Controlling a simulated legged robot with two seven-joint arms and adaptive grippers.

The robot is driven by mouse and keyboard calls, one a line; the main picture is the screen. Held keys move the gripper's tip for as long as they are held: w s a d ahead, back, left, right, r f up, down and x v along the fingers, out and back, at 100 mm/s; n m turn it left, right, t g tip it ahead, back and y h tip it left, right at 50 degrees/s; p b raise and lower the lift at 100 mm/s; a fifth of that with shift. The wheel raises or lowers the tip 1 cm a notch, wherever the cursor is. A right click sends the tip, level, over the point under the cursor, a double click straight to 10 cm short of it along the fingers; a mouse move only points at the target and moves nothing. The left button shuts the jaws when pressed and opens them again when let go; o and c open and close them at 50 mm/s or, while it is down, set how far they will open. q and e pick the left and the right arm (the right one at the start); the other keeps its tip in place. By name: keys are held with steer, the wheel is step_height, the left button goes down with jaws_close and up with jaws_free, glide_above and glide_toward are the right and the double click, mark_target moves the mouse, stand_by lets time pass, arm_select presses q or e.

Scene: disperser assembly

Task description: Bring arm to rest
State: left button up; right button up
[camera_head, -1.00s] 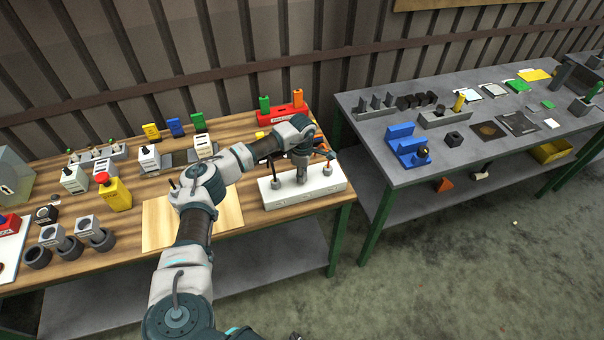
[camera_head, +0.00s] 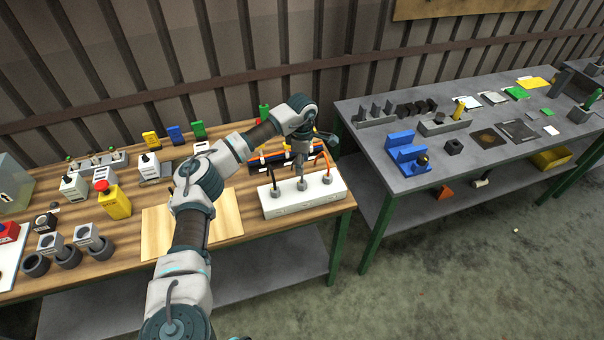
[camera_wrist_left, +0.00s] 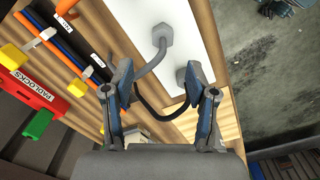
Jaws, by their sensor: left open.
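My left arm comes in from the lower left in the head view, bent at the elbow over the wooden table. My left gripper (camera_head: 303,150) points down above the white block (camera_head: 322,193) with several grey plugs and cables. In the left wrist view the two fingers (camera_wrist_left: 159,88) are spread apart with nothing gripped between them. A black cable (camera_wrist_left: 160,113) curves through the view between the fingers. The white block (camera_wrist_left: 188,22) and a grey plug (camera_wrist_left: 162,37) lie beyond them. My right gripper is not in view.
A bare wooden board (camera_head: 226,218) lies beneath my forearm. A yellow box with a red button (camera_head: 114,198) stands left. Behind the white block are orange and blue rods and a red padlock rack (camera_wrist_left: 27,93). A grey table (camera_head: 375,135) stands to the right across a gap.

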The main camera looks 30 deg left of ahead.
arm_select(q)
steer(key=shift+r, duration=1.2)
steer(key=shift+f, duration=0.1)
